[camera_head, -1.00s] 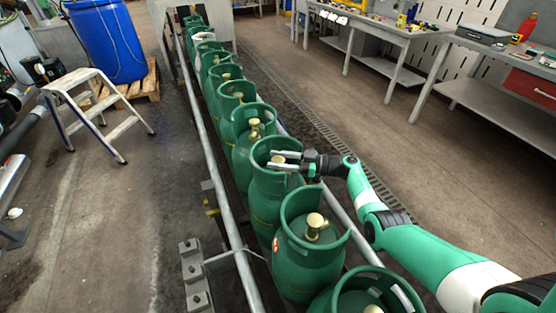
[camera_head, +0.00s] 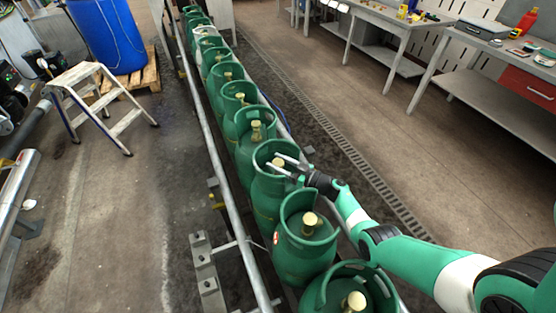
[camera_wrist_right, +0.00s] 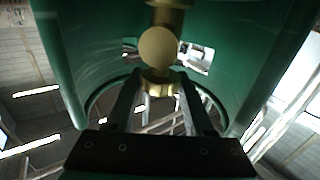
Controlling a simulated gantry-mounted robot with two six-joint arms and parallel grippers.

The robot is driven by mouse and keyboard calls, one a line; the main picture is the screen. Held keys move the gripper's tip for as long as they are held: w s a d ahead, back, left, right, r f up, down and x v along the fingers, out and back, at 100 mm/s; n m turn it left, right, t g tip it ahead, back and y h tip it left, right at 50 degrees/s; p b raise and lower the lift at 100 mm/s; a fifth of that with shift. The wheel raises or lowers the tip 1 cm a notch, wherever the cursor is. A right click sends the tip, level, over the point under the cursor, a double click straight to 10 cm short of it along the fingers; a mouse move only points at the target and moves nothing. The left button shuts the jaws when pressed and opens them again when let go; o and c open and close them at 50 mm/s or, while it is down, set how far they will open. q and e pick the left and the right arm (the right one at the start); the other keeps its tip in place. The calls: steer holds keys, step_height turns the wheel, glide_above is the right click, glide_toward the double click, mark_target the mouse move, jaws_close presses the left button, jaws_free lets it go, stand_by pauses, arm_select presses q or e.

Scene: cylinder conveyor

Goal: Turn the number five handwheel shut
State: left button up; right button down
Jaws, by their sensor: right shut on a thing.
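A row of green gas cylinders with brass valves runs along a rail line. My right gripper (camera_head: 284,165) reaches from the right into the collar of the third cylinder (camera_head: 268,202) from the near end. Its fingers are shut on the brass handwheel (camera_head: 279,163) there. In the right wrist view the handwheel (camera_wrist_right: 160,82) lies between the fingertips, with the round brass valve end (camera_wrist_right: 158,46) above it inside the green collar (camera_wrist_right: 85,60). I read no number on the handwheel. My left gripper is not in view.
Nearer cylinders (camera_head: 300,258) stand close beside my right arm. A steel rail (camera_head: 237,222) runs along the row's left side. A step stool (camera_head: 100,100) and blue drum (camera_head: 105,35) stand at left, workbenches (camera_head: 385,20) at right.

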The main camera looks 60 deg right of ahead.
steer(key=c, duration=0.6)
jaws_free()
steer(key=shift+o, duration=0.2)
steer(key=shift+s+p, duration=0.3)
steer(key=s+a+p, duration=0.1)
steer(key=s+p, duration=0.3)
steer(key=s, duration=0.7)
steer(key=shift+a+p, duration=0.15)
steer(key=shift+p, duration=0.2)
